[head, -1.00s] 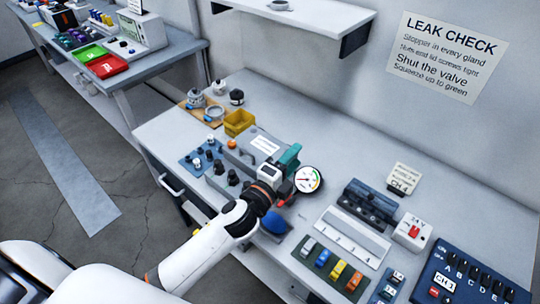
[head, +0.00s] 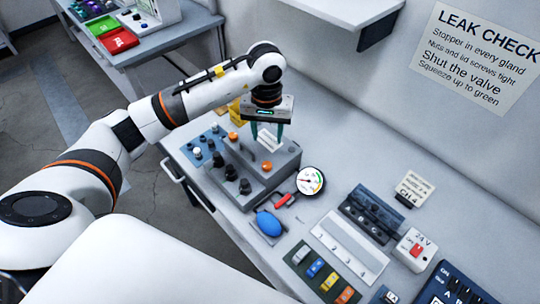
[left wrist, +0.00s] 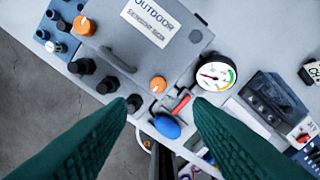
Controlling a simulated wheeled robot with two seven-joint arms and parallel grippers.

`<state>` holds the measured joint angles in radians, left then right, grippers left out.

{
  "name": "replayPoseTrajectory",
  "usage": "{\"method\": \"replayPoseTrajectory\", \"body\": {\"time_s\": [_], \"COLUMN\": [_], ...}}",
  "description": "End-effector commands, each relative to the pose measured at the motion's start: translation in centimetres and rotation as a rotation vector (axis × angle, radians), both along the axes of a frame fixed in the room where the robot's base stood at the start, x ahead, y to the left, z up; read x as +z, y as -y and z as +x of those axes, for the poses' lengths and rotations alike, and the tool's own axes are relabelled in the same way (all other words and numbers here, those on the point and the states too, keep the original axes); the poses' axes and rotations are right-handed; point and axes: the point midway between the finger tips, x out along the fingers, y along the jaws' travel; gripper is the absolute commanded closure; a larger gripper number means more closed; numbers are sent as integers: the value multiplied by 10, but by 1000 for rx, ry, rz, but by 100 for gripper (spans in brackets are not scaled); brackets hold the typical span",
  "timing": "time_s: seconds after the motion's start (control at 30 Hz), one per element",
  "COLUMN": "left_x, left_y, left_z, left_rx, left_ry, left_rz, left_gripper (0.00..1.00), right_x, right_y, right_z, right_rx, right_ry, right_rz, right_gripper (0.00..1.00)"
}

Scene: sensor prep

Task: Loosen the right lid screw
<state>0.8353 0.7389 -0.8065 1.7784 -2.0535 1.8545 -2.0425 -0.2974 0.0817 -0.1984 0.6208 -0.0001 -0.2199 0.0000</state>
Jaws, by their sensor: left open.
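The grey sensor box (head: 250,190) lies on the bench, with a white label on its lid. Two orange lid screws show on it: the left one (head: 233,136) and the right one (head: 267,165). In the left wrist view the right lid screw (left wrist: 158,84) appears near the middle, between and beyond my fingertips, and the left one (left wrist: 84,25) is at upper left. My left gripper (head: 267,134) points down above the box, with its green fingers apart and nothing between them. It partly hides the label in the head view. My right gripper is not in view.
Black cable glands (head: 232,172) stand on the box's near side. A round gauge (head: 310,180), a red-handled valve (head: 285,200) and a blue squeeze bulb (head: 270,223) lie right of it. Past them are a numbered white strip (head: 348,247) and a 24 V unit (head: 412,250).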

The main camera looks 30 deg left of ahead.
Motion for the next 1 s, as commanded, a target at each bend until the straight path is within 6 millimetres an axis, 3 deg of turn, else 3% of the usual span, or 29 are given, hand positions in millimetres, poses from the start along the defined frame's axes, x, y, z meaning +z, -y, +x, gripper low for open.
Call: {"method": "replayPoseTrajectory", "body": {"time_s": [0.17, 0.6, 0.8, 1.0], "left_x": [-16, -98, -116, -119], "left_y": [-2, -1, -1, -1], "left_z": [-1, -2, -1, -1], "left_rx": [-1, 0, -1, -2], "left_ry": [-8, -7, -4, -2], "left_rz": [10, 5, 6, 6], "left_gripper": [53, 53, 53, 53], "right_x": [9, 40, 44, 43], "right_y": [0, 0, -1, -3], "right_z": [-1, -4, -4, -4], "right_rx": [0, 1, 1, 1], "right_ry": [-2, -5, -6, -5], "right_rz": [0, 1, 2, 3], "right_gripper": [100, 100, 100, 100]}}
